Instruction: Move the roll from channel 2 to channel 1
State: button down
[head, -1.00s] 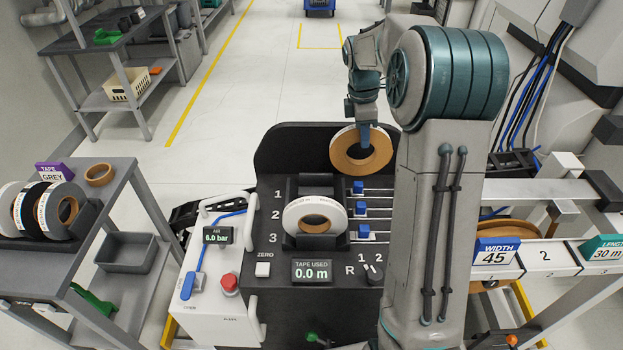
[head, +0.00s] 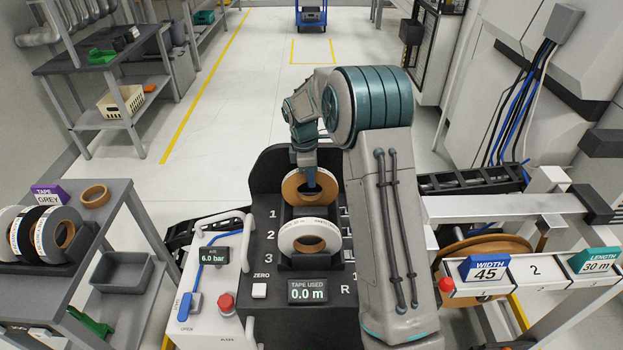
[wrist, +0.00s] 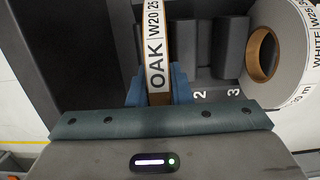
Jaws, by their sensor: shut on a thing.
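The oak roll (head: 296,192), a brown ring with a white label, stands upright at the back of the black channel stand (head: 262,180), level with the mark 1. My gripper (head: 313,180) is shut on its rim from above. In the wrist view the roll's edge (wrist: 156,45), marked OAK W20, sits between the blue fingers of my gripper (wrist: 158,90), on the far side of mark 2 from mark 3. I cannot tell whether it touches the channel floor. The channel by mark 2 (wrist: 200,50) looks empty.
A white roll (head: 290,236) stands in the front channel, by mark 3; it also shows in the wrist view (wrist: 290,25). A side table (head: 120,220) at the left holds several rolls. A white panel with a red button (head: 226,303) is beside the stand.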

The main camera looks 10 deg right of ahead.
jog(key=shift+f, duration=1)
jog(key=shift+f, duration=0.3)
jog(key=c, duration=1.3)
grip_release()
